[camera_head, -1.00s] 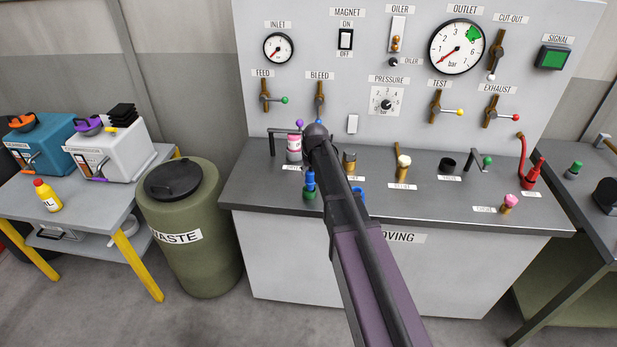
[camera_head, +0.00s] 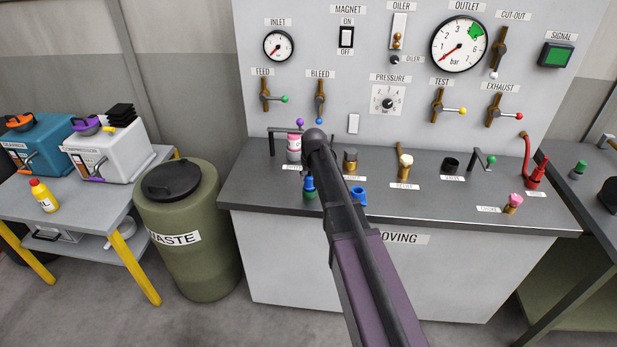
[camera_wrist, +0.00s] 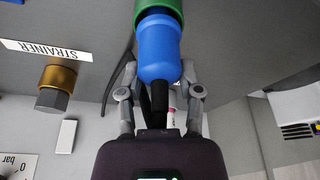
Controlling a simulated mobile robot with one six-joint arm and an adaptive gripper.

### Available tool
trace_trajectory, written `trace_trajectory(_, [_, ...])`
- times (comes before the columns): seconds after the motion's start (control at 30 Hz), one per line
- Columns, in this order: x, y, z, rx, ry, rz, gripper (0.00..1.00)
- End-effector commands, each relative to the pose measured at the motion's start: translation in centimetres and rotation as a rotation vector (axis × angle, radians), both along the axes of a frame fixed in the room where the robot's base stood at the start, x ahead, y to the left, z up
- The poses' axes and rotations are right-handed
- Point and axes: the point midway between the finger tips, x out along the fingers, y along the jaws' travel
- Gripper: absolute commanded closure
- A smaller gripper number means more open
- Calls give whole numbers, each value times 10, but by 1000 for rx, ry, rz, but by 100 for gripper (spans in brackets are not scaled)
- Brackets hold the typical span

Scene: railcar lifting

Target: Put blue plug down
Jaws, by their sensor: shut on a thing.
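The blue plug (camera_wrist: 158,50) fills the top middle of the wrist view, with a black end towards the camera. My gripper (camera_wrist: 159,70) is shut on it, a grey finger on each side. The plug's far end meets a green fitting (camera_wrist: 158,8); how deep it sits inside cannot be told. In the head view the blue plug (camera_head: 309,184) stands upright over the green fitting (camera_head: 310,194) on the bench, left of my arm. My fingertips are hidden there behind my arm.
A blue ring-shaped fitting (camera_head: 358,193) is just right of my arm. A pink-and-white bottle (camera_head: 293,148) and a brass fitting (camera_head: 350,160) stand behind on the bench (camera_head: 250,195). A waste bin (camera_head: 195,260) stands left of the bench.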

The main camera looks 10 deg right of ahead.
Motion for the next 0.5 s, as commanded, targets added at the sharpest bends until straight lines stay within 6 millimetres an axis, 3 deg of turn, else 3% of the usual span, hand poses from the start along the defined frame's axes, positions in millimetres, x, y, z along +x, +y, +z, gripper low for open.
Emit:
trace_trajectory(0.23, [0,0,-4,0,0,0,100])
trace_trajectory(0.27, [0,0,-3,0,0,0,45])
trace_trajectory(0.3, [0,0,-3,0,0,0,33])
trace_trajectory(0.37, [0,0,-3,0,0,0,19])
trace_trajectory(0.5, [0,0,-3,0,0,0,19])
